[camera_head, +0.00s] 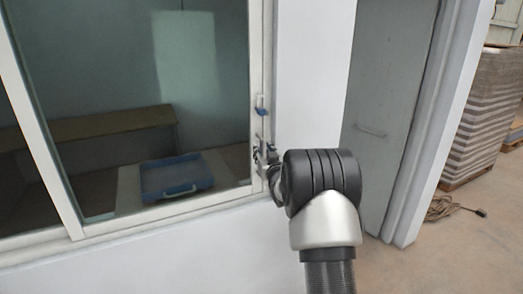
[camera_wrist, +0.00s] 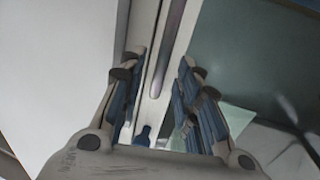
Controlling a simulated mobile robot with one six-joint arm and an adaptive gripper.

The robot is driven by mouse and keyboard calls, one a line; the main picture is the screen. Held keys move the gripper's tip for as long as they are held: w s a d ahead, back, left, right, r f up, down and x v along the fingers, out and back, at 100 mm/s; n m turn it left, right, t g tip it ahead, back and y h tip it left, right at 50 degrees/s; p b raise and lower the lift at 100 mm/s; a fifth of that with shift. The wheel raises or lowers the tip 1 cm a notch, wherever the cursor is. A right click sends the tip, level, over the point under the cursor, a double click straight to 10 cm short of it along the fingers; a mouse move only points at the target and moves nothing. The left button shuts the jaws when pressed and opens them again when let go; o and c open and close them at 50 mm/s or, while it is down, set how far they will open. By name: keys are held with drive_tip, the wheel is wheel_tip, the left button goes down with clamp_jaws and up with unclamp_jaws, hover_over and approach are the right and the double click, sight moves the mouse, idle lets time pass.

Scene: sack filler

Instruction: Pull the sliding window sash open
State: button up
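The window sash (camera_head: 258,60) is a light frame around dark glass, seen at the left and middle of the head view. A small blue latch-like piece (camera_head: 261,106) sits on its right upright. My gripper (camera_head: 262,153) is at that upright, just below the blue piece. In the wrist view my gripper (camera_wrist: 161,60) is open, with one finger on each side of a pale upright. A long grey strip, perhaps a handle or recess (camera_wrist: 168,60), runs along the upright between the fingertips. I cannot tell whether the fingers touch anything.
Behind the glass are a bench (camera_head: 95,124) and a blue tray-like case (camera_head: 176,178). A white wall (camera_head: 310,75) stands right of the window, then a grey door (camera_head: 385,110). Stacked sacks or sheets (camera_head: 487,115) and a coiled rope (camera_head: 440,208) are at far right.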

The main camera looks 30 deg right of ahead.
drive_tip(key=shift+x, duration=1.4)
drive_tip(key=shift+c, duration=0.5)
clamp_jaws()
